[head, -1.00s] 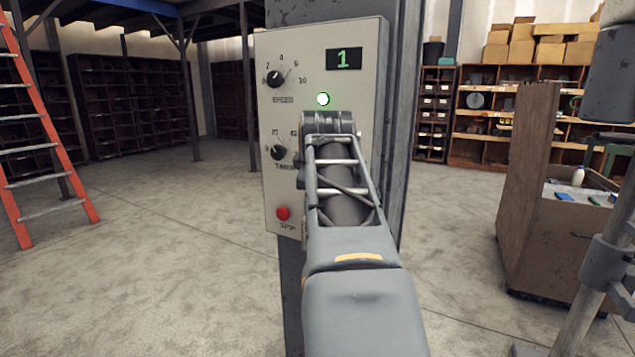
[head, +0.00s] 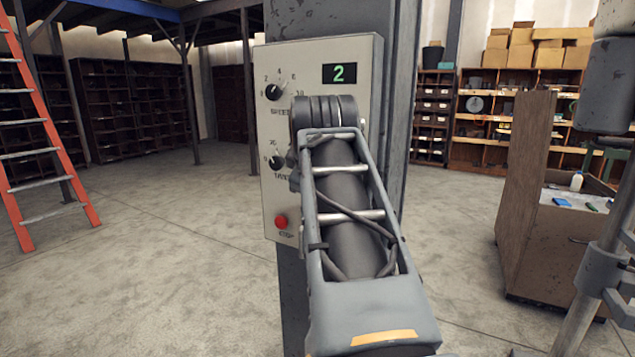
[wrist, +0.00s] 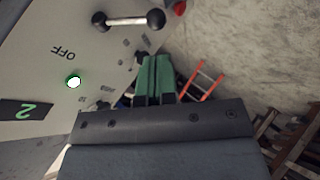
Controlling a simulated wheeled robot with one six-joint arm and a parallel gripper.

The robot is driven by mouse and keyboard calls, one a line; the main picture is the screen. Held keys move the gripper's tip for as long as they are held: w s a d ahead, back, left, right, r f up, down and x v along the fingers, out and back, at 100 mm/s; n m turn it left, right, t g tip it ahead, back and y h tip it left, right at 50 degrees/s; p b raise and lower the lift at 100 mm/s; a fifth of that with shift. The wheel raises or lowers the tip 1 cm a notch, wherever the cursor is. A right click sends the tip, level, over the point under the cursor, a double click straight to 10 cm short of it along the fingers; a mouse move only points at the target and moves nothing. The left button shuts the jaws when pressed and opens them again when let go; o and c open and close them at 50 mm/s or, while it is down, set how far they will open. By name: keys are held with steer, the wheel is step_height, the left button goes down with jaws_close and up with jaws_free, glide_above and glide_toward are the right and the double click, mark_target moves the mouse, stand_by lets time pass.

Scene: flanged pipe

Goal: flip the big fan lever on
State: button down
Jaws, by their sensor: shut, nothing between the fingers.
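The control panel (head: 350,50) stands on a grey post in the head view, its display (head: 339,73) reading 2. The lever (wrist: 128,20) shows at the top of the wrist view as a silver bar with a black ball at each end. It sticks out beside an upside-down OFF label (wrist: 63,51). My arm hides the lever in the head view. My gripper (wrist: 157,62) has green fingers, shut and empty, below the lever in the wrist picture and apparently apart from it. The gripper is hidden behind my arm in the head view.
The panel also carries a speed knob (head: 275,92), a timer knob (head: 277,161), a red stop button (head: 281,222) and a lit green lamp (wrist: 74,82). An orange ladder (head: 45,140) stands left. A wooden cart (head: 530,200) stands right. Open floor lies left of the post.

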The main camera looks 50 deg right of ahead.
steer(key=shift+v, duration=0.85)
